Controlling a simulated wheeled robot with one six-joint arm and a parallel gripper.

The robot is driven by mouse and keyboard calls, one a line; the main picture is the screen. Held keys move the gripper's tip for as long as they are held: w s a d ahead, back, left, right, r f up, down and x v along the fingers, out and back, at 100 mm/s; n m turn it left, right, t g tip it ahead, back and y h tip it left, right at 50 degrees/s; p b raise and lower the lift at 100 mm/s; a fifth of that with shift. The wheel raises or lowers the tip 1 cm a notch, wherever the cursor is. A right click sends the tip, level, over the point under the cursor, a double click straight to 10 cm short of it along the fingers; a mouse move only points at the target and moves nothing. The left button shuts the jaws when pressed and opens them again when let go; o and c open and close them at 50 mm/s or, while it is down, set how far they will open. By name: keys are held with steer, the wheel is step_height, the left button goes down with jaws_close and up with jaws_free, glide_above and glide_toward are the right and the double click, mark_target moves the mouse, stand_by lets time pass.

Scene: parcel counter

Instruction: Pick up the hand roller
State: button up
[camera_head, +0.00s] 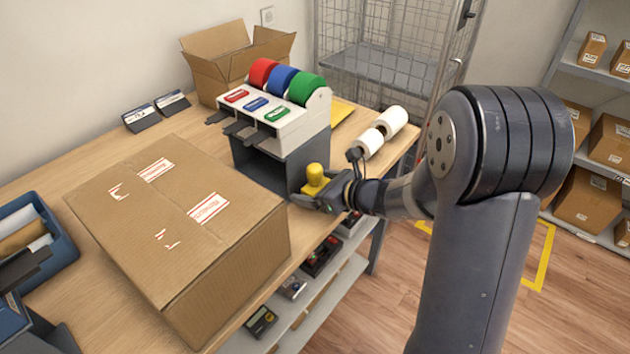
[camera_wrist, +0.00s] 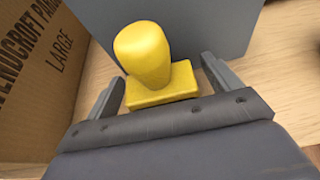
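A yellow block with a rounded knob on top (camera_head: 316,177) stands upright at the table's front edge, by the tape dispenser; I take it for the hand roller, though no roller part shows. It also shows in the wrist view (camera_wrist: 146,58). My gripper (camera_head: 318,198) is down at table height around it. In the wrist view one finger of my gripper (camera_wrist: 165,92) is on each side of the yellow base, with narrow gaps between fingers and base. The gripper looks open. The base's underside is hidden.
A large closed carton (camera_head: 180,235) stands just left of my gripper. The grey dispenser (camera_head: 270,160) with red, blue and green rolls is close behind. White rolls (camera_head: 369,142) lie to the right. An open carton (camera_head: 225,70) stands at the back. Below is a shelf (camera_head: 300,305) with small items.

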steer(key=c, duration=1)
steer(key=shift+r, duration=0.1)
